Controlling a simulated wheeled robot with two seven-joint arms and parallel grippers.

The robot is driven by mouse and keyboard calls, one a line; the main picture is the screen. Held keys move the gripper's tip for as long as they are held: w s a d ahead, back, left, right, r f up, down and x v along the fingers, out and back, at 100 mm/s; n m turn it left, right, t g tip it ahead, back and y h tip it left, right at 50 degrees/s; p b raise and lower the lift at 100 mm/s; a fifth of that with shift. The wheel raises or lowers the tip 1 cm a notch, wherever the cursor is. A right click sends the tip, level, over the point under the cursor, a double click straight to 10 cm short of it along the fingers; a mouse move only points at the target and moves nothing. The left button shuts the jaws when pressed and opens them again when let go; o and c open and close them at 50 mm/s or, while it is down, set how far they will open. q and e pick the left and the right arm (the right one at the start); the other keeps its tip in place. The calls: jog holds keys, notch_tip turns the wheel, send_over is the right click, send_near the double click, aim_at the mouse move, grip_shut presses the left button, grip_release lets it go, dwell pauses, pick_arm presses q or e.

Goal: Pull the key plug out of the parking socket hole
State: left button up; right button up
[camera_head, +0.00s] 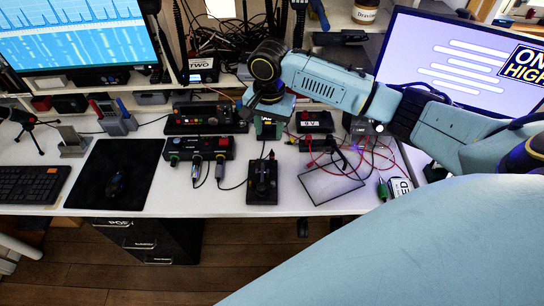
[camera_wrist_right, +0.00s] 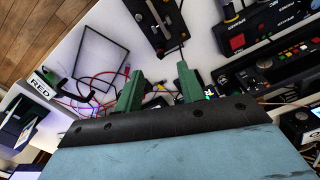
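My right gripper (camera_head: 268,132) hangs over the back middle of the desk, its two green fingers apart and empty in the right wrist view (camera_wrist_right: 158,84). A black control box (camera_head: 200,148) with a red button stands left of it in the head view. Two plugs with cables, one at left (camera_head: 197,162) and one at right (camera_head: 220,160), sit at its front edge. The same box (camera_wrist_right: 245,35) is at the upper right in the right wrist view. I cannot tell which plug is the key plug or which hole is the parking socket. The left gripper is not in view.
A black lever box (camera_head: 262,185) stands in front of the gripper. A panel with buttons (camera_head: 205,117) is behind the control box. Red wires and a thin black frame (camera_head: 330,183) lie to the right. A black mat (camera_head: 115,175) lies left. Two monitors stand behind.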

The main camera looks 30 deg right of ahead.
aim_at(272, 153)
jog(key=shift+m, duration=0.5)
jog(key=f, duration=0.2)
jog(key=d+f+b, duration=0.1)
jog(key=f, duration=0.4)
jog(key=shift+w+d+f+b, duration=0.1)
jog(key=shift+w+d+b, duration=0.05)
jog(key=shift+w+b, duration=0.2)
notch_tip(272, 153, down, 5)
jog(key=shift+f+b, duration=0.1)
jog(key=shift+b, duration=0.5)
grip_shut()
